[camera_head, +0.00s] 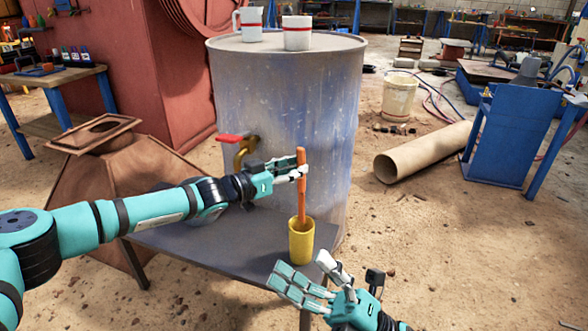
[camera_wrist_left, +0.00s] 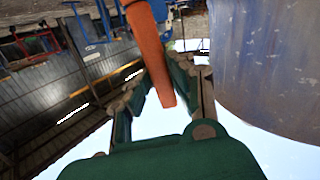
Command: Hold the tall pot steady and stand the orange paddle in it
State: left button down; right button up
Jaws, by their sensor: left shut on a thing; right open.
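The yellow tall pot (camera_head: 301,241) stands upright near the right edge of the grey table (camera_head: 215,245). The orange paddle (camera_head: 302,200) is upright above the pot, its lower end at or just inside the rim; I cannot tell how deep. My left gripper (camera_head: 303,171) is shut on the paddle's upper part. In the left wrist view the paddle (camera_wrist_left: 150,55) lies between the fingers (camera_wrist_left: 165,85). My right gripper (camera_head: 318,272) is open and empty, in front of and below the pot, apart from it as far as I can tell.
A large grey-blue drum (camera_head: 290,110) stands right behind the table, with a red-handled tap (camera_head: 232,138) on its side and two mugs (camera_head: 297,33) on top. A cardboard-coloured tube (camera_head: 422,152) and a white bucket (camera_head: 399,97) are on the ground at right. The ground at front right is open.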

jog(key=w+a+f+n+g+h, duration=0.1)
jog(key=w+a+f+n+h, duration=0.3)
jog(key=w+f, duration=0.55)
jog(key=n+t+h, duration=0.2)
jog(key=n+h, duration=0.6)
jog(key=h, duration=0.4)
send_near(311, 250)
jog(key=x, duration=0.4)
jog(key=shift+g, duration=0.3)
jog(key=shift+r+x, duration=0.2)
jog(key=shift+x, duration=3.95)
jog(key=shift+a, duration=0.1)
jog(key=c, duration=0.7)
jog(key=shift+c, duration=0.2)
